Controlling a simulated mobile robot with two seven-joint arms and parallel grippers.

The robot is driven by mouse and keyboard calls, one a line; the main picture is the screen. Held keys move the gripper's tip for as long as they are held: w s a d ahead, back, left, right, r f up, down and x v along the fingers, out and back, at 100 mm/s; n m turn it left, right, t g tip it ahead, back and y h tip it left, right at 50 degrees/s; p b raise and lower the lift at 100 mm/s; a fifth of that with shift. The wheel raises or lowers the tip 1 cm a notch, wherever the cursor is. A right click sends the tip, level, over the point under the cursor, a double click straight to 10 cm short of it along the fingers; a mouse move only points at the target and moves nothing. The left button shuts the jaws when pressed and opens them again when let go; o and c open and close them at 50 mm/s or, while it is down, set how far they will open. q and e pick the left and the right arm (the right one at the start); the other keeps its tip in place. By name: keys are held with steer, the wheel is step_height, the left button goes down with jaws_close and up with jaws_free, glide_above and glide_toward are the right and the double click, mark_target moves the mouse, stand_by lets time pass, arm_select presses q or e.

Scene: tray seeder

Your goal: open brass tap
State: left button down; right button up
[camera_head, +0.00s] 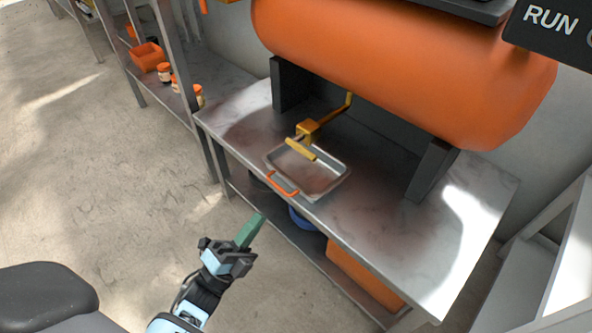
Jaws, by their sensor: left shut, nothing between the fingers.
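The brass tap (307,127) hangs on a bent pipe beneath the large orange tank (410,70). Its flat yellow lever (300,150) points toward the lower right, above a shallow metal tray (328,185) with an orange handle (283,184). My left gripper (249,231) is low in front of the table, below and left of the tray, and apart from the tap. Its green fingers are together with nothing between them. My right gripper is not in view.
The tank rests on dark supports on a metal table (440,235). Under it are an orange bin (362,275) and a blue container (299,217). A shelf rack (210,75) with jars stands left. A white shelf (566,270) stands right.

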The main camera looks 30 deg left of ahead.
arm_select(q)
steer(key=b+x, duration=0.2)
steer(key=x, duration=1.2)
stand_by(0.4)
